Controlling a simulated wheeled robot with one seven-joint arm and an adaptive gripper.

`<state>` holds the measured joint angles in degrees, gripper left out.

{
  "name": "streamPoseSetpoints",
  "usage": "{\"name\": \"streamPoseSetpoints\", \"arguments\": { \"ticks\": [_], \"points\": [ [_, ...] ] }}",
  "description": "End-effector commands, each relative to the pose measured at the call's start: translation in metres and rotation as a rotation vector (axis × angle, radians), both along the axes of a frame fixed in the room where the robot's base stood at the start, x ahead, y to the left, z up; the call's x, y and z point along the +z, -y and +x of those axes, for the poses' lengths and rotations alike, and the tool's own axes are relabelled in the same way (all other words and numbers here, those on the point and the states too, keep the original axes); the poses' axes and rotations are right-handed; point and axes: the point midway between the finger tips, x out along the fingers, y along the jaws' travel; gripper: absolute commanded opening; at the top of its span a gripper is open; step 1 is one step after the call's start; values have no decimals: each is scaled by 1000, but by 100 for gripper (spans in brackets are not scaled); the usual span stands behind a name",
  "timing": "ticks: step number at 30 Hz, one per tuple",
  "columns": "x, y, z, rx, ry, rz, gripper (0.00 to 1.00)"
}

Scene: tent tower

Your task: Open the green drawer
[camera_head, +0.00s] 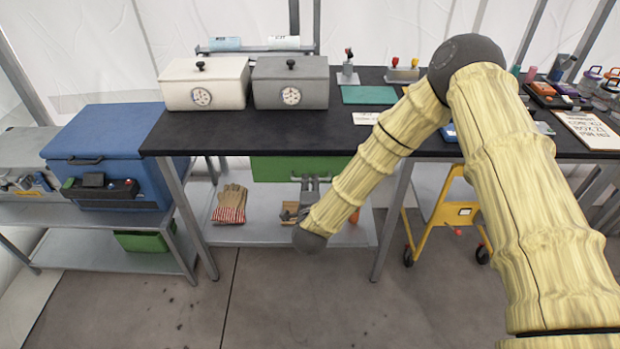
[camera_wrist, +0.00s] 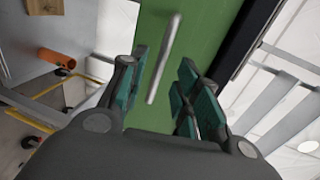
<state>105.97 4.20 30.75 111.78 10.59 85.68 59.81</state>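The green drawer (camera_head: 270,168) hangs under the black tabletop, in the middle of the head view, and looks shut. In the wrist view its green front (camera_wrist: 200,45) fills the upper middle, with a grey bar handle (camera_wrist: 165,55) on it. My gripper (camera_wrist: 162,92) is open, with teal finger pads on either side of the handle's near end; whether they touch it I cannot tell. In the head view my gripper (camera_head: 309,185) is in front of the drawer's right part, and my arm hides some of the drawer's right side.
The black table (camera_head: 240,135) carries a white box (camera_head: 205,90) and a grey box (camera_head: 291,88). Gloves (camera_head: 230,203) lie on the lower shelf (camera_head: 260,232). A yellow wheeled frame (camera_head: 440,215) stands at right. A blue case (camera_head: 105,150) stands at left. The floor in front is clear.

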Motion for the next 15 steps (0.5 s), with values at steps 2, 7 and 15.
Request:
{"name": "streamPoseSetpoints", "arguments": {
  "ticks": [2, 7, 15],
  "points": [
    [-1, 0, 12, -1, 1, 0, 32],
    [-6, 1, 31, -1, 0, -1, 32],
    [-9, 0, 41, 0, -1, -2, 32]
  ]
}}
